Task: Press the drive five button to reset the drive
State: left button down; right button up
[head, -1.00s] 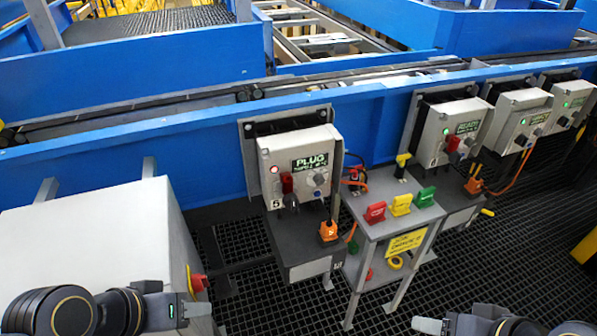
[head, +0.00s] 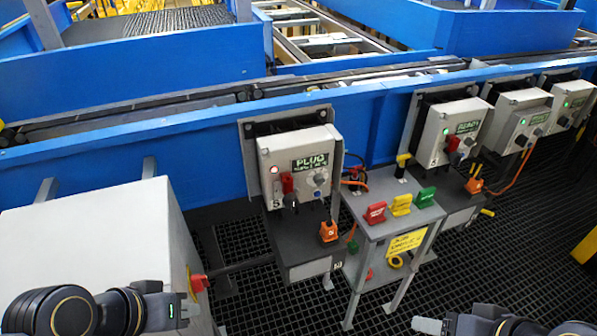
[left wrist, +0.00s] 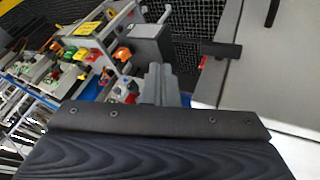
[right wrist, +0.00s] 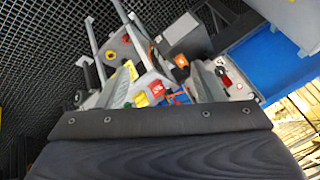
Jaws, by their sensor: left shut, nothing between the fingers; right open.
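The drive five box (head: 299,165) is light grey and marked 5, mounted on the blue conveyor side in the head view. Its green display reads PLUG above a smaller unreadable line. A red light, a red switch (head: 287,183), a grey knob (head: 319,180) and small dark controls are on its face. I cannot tell which small control is the button. The box also shows in the right wrist view (right wrist: 238,88). My left gripper (head: 208,309) is shut and empty, low at left, well apart from the box. My right gripper (head: 416,323) is open and empty at the lower right, also apart.
A grey stand (head: 378,228) with red, yellow and green tags is right of the drive box. An orange plug (head: 328,231) sits below the box. A white cabinet (head: 92,245) with a red handle (head: 197,284) is at left. More drive boxes (head: 452,130) line the conveyor.

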jog(key=shift+c, duration=0.2)
dwell(0.6)
grip_shut()
dwell(1.5)
